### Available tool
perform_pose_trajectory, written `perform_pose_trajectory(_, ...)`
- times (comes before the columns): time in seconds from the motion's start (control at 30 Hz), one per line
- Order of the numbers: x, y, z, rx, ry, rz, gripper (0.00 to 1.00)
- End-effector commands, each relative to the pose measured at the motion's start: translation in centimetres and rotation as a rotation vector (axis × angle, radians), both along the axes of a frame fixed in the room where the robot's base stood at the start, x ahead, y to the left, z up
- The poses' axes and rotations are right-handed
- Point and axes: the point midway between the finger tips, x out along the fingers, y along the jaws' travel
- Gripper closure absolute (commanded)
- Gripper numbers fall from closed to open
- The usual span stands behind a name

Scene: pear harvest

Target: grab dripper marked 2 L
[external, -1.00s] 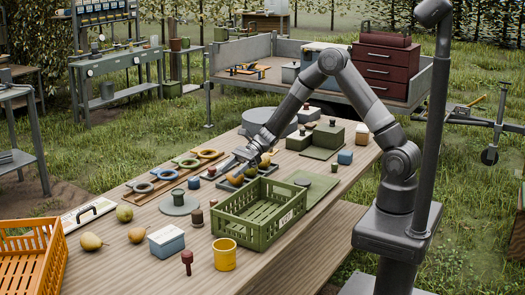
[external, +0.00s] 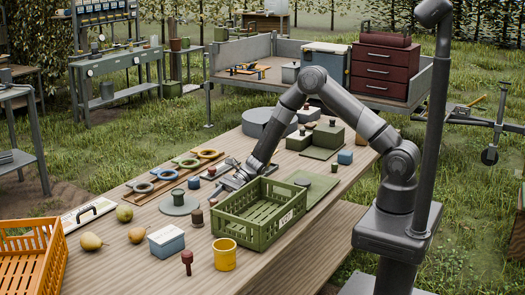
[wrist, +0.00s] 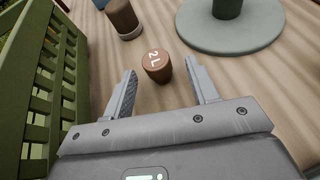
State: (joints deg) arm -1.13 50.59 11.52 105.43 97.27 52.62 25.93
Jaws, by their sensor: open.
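The dripper marked 2 L (wrist: 157,68) is a small reddish-brown piece with white lettering on top. It stands on the wooden table in the wrist view. It also shows very small in the external view (external: 213,202), close to the crate's left corner. My gripper (wrist: 161,76) is open and empty. Its two fingers point towards the dripper, which appears between and slightly beyond the fingertips, with gaps on both sides. In the external view, my gripper (external: 224,187) is low over the table, left of the green crate.
The green crate (wrist: 42,90) stands close on the left in the wrist view. A round grey-green disc with a post (wrist: 215,40) is at upper right. A larger brown cylinder (wrist: 123,20) stands beyond the dripper. Bare wood lies around the dripper.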

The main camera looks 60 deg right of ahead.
Motion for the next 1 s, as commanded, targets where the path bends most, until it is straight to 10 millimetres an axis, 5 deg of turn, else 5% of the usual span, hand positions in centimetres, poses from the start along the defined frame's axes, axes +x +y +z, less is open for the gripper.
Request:
perform_pose_trajectory(0.17,0.4,2.4,-1.1,-0.001,0.001,0.001,0.46)
perform_pose_trajectory(0.4,0.5,2.7,-1.1,0.000,0.000,-0.001,0.46)
perform_pose_trajectory(1.0,0.5,2.7,-1.1,0.000,-0.001,-0.001,0.93)
